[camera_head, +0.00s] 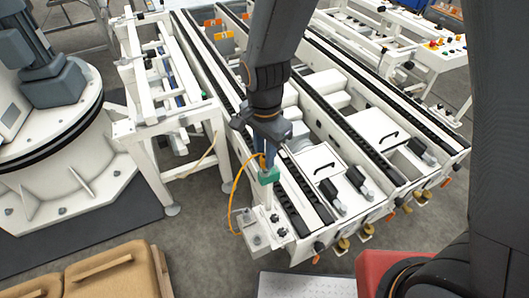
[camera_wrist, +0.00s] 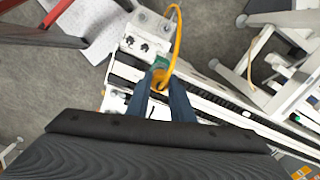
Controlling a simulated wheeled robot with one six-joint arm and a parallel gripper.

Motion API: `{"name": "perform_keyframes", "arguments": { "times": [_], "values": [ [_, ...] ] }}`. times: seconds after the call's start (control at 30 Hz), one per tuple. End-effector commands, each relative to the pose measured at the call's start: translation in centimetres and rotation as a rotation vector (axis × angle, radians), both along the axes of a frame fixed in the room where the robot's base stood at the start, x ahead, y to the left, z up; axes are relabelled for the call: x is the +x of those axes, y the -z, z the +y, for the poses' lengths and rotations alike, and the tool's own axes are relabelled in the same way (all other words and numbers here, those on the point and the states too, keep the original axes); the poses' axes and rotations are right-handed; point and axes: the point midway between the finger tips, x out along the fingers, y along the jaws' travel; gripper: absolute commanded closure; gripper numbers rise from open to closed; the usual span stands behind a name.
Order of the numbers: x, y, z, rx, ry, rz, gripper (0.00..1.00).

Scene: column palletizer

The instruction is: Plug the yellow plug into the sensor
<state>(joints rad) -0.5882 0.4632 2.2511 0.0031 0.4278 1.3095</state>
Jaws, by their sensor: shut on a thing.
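The yellow plug (camera_wrist: 159,78) sits between my blue fingertips in the wrist view. My gripper (camera_head: 266,160) is shut on it and points down over the near-left end of the conveyor. A green block (camera_head: 268,176), which looks like the sensor, is right below the fingertips in the head view. It partly shows behind the plug in the wrist view (camera_wrist: 161,62). An orange cable (camera_head: 236,189) loops from the plug to a white bracket. The plug's tip is hidden, so I cannot tell whether it is in the sensor or just above it.
The white bracket (camera_head: 255,238) with dark knobs stands at the conveyor's near end. Conveyor rails (camera_head: 340,101) run away behind the gripper. A white frame table (camera_head: 154,130) is at left. A cardboard box (camera_head: 110,275) and a red block (camera_head: 382,270) are in front.

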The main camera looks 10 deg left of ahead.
Motion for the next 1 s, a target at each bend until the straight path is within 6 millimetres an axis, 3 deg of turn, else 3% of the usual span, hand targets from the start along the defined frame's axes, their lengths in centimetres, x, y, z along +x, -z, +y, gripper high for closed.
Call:
{"name": "perform_keyframes", "arguments": {
  "times": [1.0],
  "values": [
    [0.00,0.71,0.00,0.000,0.001,0.000,1.00]
  ]
}}
